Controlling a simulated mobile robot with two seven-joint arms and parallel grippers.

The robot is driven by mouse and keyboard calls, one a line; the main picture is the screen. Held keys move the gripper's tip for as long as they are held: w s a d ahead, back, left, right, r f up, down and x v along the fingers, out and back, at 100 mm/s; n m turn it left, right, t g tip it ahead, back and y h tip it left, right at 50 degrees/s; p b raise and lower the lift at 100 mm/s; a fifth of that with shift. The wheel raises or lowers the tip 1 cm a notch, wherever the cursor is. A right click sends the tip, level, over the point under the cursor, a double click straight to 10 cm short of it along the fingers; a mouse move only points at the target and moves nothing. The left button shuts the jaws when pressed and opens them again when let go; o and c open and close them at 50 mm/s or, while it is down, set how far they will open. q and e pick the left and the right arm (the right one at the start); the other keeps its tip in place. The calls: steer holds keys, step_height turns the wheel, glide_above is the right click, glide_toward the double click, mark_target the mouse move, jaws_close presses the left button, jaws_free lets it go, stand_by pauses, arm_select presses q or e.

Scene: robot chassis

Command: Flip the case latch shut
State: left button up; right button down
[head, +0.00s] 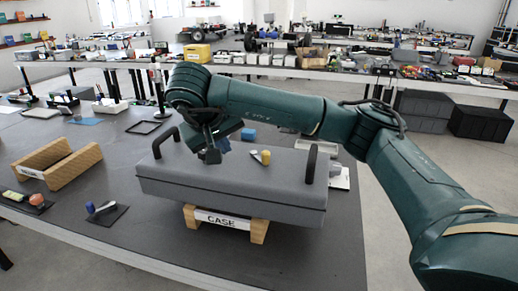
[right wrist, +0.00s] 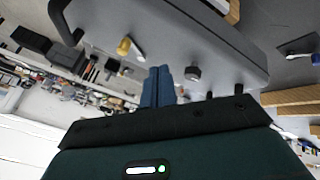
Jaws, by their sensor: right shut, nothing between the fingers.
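The grey case (head: 210,178) lies flat on a wooden stand with a white CASE label (head: 222,219). It has a dark handle at each end. The latch, a small pale lever with a yellow knob (head: 265,157), is on the case top, right of its middle. It also shows in the right wrist view (right wrist: 124,46). My right gripper (head: 222,147) is over the case top, left of the latch, its blue fingers partly hidden by its own wrist. In the right wrist view its fingers (right wrist: 160,72) are shut together and empty, apart from the yellow knob. My left gripper is not in view.
An empty wooden cradle (head: 57,165) stands on the table at left. Dark mats with small items (head: 103,211) lie in front of it.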

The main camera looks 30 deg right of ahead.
steer(key=d, duration=0.2)
steer(key=p, duration=0.1)
glide_above(256, 173)
steer(key=a, duration=0.4)
steer(key=shift+h, duration=0.4)
steer(key=f, duration=0.8)
steer(key=shift+w+d, duration=0.15)
steer(key=shift+w, duration=0.1)
steer(key=d, duration=0.2)
steer(key=shift+s+d+r+p, duration=0.1)
steer(key=shift+d+r+p, duration=0.15)
steer(key=shift+d+p, duration=0.1)
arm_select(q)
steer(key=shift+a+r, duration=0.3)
arm_select(e)
steer(key=shift+d, duration=0.55)
